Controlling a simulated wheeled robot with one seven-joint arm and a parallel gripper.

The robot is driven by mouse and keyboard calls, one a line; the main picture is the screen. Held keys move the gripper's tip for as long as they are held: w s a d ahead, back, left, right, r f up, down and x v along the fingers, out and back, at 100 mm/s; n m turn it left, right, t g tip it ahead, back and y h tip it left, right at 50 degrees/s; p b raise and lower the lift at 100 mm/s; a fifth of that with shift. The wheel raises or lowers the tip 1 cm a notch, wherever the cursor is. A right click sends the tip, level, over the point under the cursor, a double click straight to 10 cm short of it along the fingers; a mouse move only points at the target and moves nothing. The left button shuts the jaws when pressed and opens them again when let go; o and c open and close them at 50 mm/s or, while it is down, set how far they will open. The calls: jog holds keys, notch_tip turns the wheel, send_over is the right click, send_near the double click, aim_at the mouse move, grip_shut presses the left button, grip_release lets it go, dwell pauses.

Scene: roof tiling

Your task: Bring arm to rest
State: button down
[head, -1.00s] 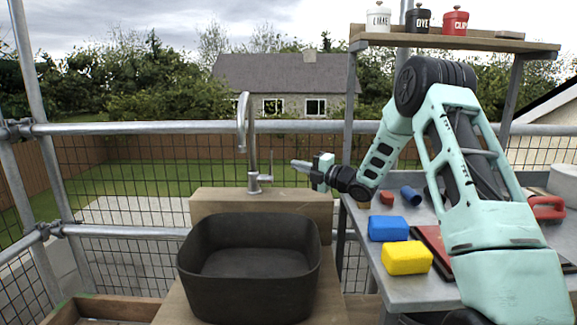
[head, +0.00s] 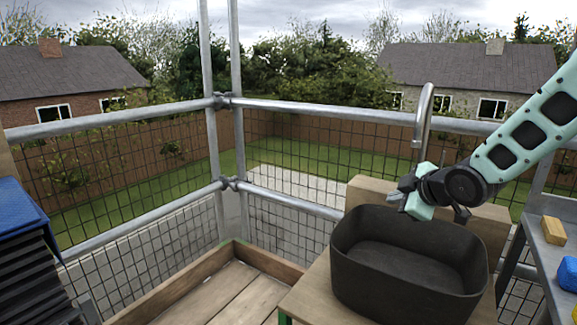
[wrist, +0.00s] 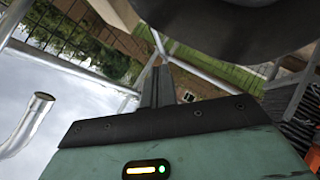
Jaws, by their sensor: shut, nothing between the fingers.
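My gripper (head: 397,199) is shut and empty. In the head view it hangs above the left rear part of the black basin (head: 350,280), beside the tap (head: 422,125). My arm reaches in from the right edge. In the wrist view my gripper's closed fingers (wrist: 158,88) point away toward the railings, and the end of the tap spout (wrist: 40,103) shows at the left.
Metal scaffold rails (head: 120,114) with mesh run behind. A grey table (head: 555,262) at the right holds a tan block (head: 553,230) and a blue block (head: 569,272). A dark stack with a blue top (head: 20,212) stands at the left. Wooden boards (head: 215,295) lie left of the basin.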

jog(key=s+a+f+m+g+h, duration=0.1)
jog(key=s+a+m+g, duration=0.15)
jog(key=s+a, duration=0.4)
jog(key=s+a+f+m+g, duration=0.1)
jog(key=s+a+f+g, duration=0.15)
jog(key=s, duration=0.75)
jog(key=s+a+m+g+h, duration=0.25)
jog(key=s+g, duration=0.25)
jog(key=s, duration=1.5)
notch_tip(320, 180, up, 14)
jog(key=s+p, duration=0.1)
jog(key=p, duration=1.4)
jog(key=shift+d+r+m+g, duration=0.25)
jog(key=shift+m+g, duration=0.05)
jog(key=shift+y, duration=0.25)
